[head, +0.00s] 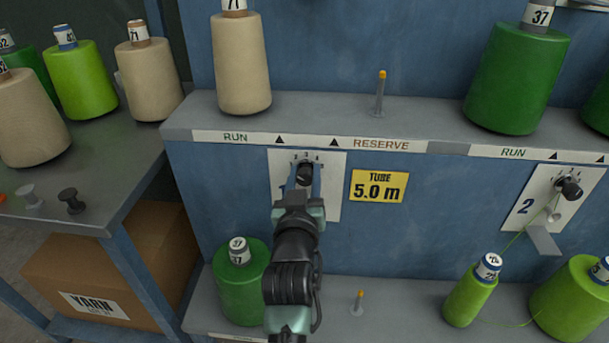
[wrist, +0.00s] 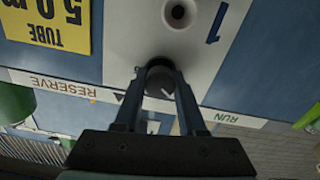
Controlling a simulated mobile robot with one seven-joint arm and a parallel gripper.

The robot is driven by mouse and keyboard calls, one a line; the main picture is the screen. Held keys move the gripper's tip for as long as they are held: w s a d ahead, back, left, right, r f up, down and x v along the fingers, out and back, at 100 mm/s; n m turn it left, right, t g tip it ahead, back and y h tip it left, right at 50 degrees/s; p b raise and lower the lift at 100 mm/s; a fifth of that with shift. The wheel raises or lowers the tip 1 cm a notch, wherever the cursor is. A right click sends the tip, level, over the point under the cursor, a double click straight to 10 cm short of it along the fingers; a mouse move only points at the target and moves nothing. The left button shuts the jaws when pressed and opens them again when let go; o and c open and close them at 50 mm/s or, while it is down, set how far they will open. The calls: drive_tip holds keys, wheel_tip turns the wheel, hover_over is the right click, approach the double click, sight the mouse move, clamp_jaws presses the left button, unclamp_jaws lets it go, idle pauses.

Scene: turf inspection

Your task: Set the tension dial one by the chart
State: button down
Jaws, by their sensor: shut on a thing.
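Tension dial one is a black knob (head: 305,174) on a white plate (head: 332,200) with a scale of numbers above it. My gripper (head: 303,186) is at this plate, its fingers shut on the knob. In the wrist view the gripper (wrist: 160,88) has one finger on each side of the dark knob (wrist: 158,80), which bears a white pointer mark. The plate's large 1 (wrist: 214,22) shows there too. The gripper partly hides the dial, and I cannot read its setting. No chart is recognisable in either view.
A yellow "TUBE 5.0 m" label (head: 379,187) is right of the plate. Dial two (head: 570,188) is further right. Above is a shelf (head: 310,118) with a beige cone (head: 240,62), an orange-tipped peg (head: 380,94) and a green cone (head: 516,78). Another green cone (head: 240,290) stands below, close to my arm.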

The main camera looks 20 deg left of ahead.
drive_tip(key=shift+m, duration=1.1)
drive_tip(key=shift+c, duration=2.4)
unclamp_jaws()
drive_tip(key=p+v, duration=0.3)
drive_tip(key=v, duration=1)
